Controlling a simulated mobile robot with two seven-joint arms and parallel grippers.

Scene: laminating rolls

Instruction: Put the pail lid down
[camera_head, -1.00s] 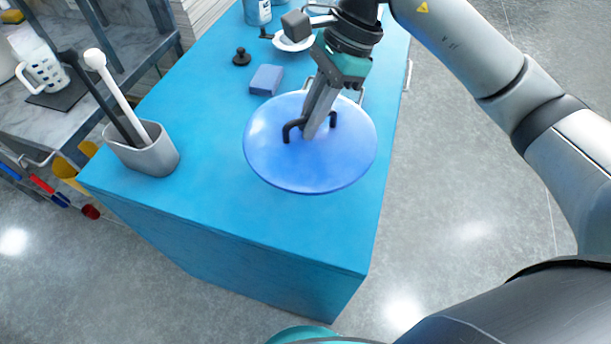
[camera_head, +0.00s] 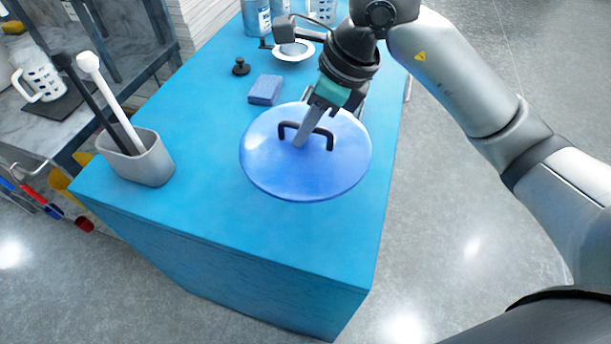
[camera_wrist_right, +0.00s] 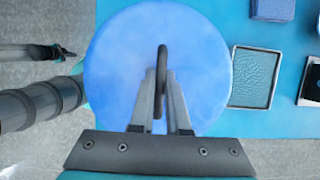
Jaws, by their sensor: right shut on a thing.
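The pail lid (camera_head: 270,165) is a round blue disc with a black arched handle (camera_head: 325,137). In the head view it is over the near part of the blue table; whether it touches the top I cannot tell. My right gripper (camera_head: 301,141) is shut on the handle from above. In the right wrist view the fingers (camera_wrist_right: 160,100) sit on both sides of the handle, and the lid (camera_wrist_right: 205,60) spreads out beneath. My left gripper is not in view.
The blue table (camera_head: 215,200) has a grey holder (camera_head: 150,165) with two long-handled tools at left. A blue sponge (camera_head: 265,90), a black knobbed piece (camera_head: 241,66) and a white dish (camera_head: 293,51) stand farther back.

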